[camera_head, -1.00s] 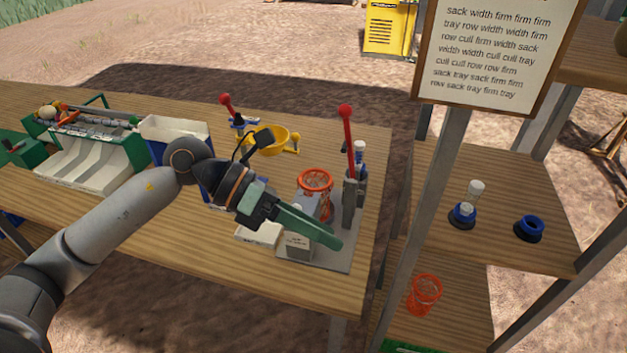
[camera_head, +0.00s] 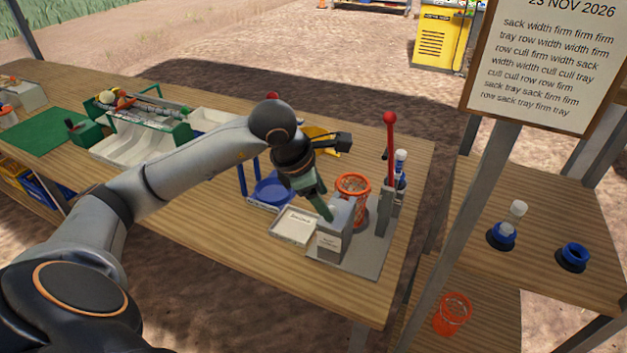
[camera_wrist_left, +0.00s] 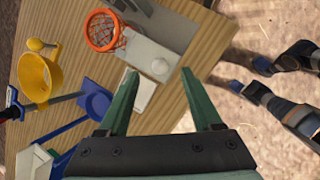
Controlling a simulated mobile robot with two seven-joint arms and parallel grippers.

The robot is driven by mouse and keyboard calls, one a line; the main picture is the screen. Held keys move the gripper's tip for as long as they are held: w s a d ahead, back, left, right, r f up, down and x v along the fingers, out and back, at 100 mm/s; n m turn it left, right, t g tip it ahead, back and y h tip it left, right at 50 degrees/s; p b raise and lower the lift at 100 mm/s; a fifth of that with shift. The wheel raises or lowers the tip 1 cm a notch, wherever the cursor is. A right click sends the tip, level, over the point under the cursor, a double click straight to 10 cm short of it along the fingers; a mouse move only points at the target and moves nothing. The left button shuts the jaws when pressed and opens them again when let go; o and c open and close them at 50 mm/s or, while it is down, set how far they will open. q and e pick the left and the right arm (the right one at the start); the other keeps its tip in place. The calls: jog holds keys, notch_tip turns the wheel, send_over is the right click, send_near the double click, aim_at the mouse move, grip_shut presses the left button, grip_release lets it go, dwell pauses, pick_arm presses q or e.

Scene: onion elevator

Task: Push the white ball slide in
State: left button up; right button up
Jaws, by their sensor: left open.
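The white ball (camera_wrist_left: 160,66) shows in the left wrist view as a small round knob on a pale grey box. In the head view this labelled grey box (camera_head: 333,245) stands on a grey base plate near the table's front right corner, and I cannot make out the ball there. My left gripper (camera_head: 328,214) points down close to the box's upper left side. In the left wrist view its green fingers (camera_wrist_left: 158,72) are apart and empty, with the ball between their tips in the picture. I cannot tell whether they touch anything. My right gripper is not in view.
An orange mesh basket (camera_head: 353,187) stands right behind the box. A red-knobbed lever (camera_head: 391,160) rises to its right. Bare wood lies left of these.

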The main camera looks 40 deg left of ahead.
aim_at(330, 207)
pick_arm(q)
jog(key=shift+x, duration=1.95)
jog(key=shift+c, duration=0.2)
grip_shut()
jog(key=shift+w+a, duration=0.2)
jog(key=shift+w, duration=0.6)
jog(key=shift+w+a, duration=0.2)
jog(key=shift+w, duration=0.65)
jog(key=shift+w+a, duration=0.15)
jog(key=shift+w, duration=0.65)
jog(key=shift+r, duration=0.1)
jog(key=shift+o, duration=0.3)
grip_release()
